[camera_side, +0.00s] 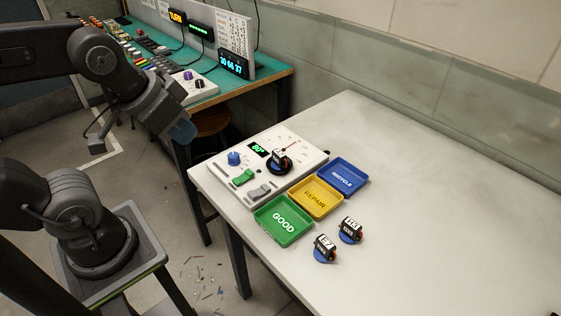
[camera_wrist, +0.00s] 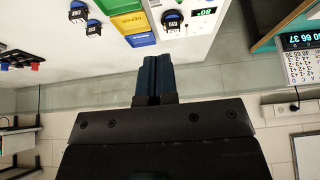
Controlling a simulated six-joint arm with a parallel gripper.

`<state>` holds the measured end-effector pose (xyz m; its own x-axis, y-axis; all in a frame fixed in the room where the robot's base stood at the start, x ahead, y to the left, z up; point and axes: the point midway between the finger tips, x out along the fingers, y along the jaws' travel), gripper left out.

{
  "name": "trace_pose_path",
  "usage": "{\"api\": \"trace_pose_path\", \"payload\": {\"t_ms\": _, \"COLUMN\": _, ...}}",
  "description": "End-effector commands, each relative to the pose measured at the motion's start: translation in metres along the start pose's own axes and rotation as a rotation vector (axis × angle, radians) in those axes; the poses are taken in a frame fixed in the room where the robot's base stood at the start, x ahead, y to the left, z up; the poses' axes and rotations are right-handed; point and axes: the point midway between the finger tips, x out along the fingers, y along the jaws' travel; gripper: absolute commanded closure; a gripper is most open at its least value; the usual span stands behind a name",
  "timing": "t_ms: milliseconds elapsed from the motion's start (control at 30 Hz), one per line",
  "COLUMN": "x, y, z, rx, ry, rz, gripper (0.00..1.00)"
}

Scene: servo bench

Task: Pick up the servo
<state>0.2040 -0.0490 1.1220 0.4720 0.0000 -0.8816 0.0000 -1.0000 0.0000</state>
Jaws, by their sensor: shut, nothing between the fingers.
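One servo (camera_side: 279,161) sits in a dark round holder on the white test panel in the side view. Two more servos, one labelled E7 (camera_side: 325,248) and one behind it (camera_side: 350,230), stand on blue round bases on the white table, right of the trays. My gripper (camera_side: 182,133) is up in the air left of the panel, well apart from every servo. In the wrist view its blue fingers (camera_wrist: 154,75) are together with nothing between them. The panel servo (camera_wrist: 172,20) and the two table servos, (camera_wrist: 78,12) and (camera_wrist: 94,28), show at the top there.
Green GOOD (camera_side: 284,220), yellow REPAIR (camera_side: 316,197) and blue RECYCLE (camera_side: 343,176) trays lie beside the test panel (camera_side: 213,171), which has a blue knob (camera_side: 234,158) and a green display. The white table (camera_side: 430,190) is clear to the right. A teal bench (camera_side: 265,75) with electronics stands behind.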

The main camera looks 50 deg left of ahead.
Motion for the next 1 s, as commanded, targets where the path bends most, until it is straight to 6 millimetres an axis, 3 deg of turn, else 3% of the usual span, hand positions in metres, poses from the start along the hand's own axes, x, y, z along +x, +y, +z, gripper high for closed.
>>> {"api": "trace_pose_path", "payload": {"t_ms": 167, "x": 0.0000, "y": 0.0000, "z": 0.0000, "rx": 0.000, "ry": 0.000, "rz": 0.000, "gripper": 0.98}}
{"api": "trace_pose_path", "payload": {"t_ms": 667, "x": 0.0000, "y": 0.0000, "z": 0.0000, "rx": 0.000, "ry": 0.000, "rz": 0.000, "gripper": 0.50}}
{"api": "trace_pose_path", "payload": {"t_ms": 1000, "x": 0.0008, "y": -0.0003, "z": -0.0081, "rx": 0.054, "ry": -0.018, "rz": 0.000, "gripper": 0.49}}
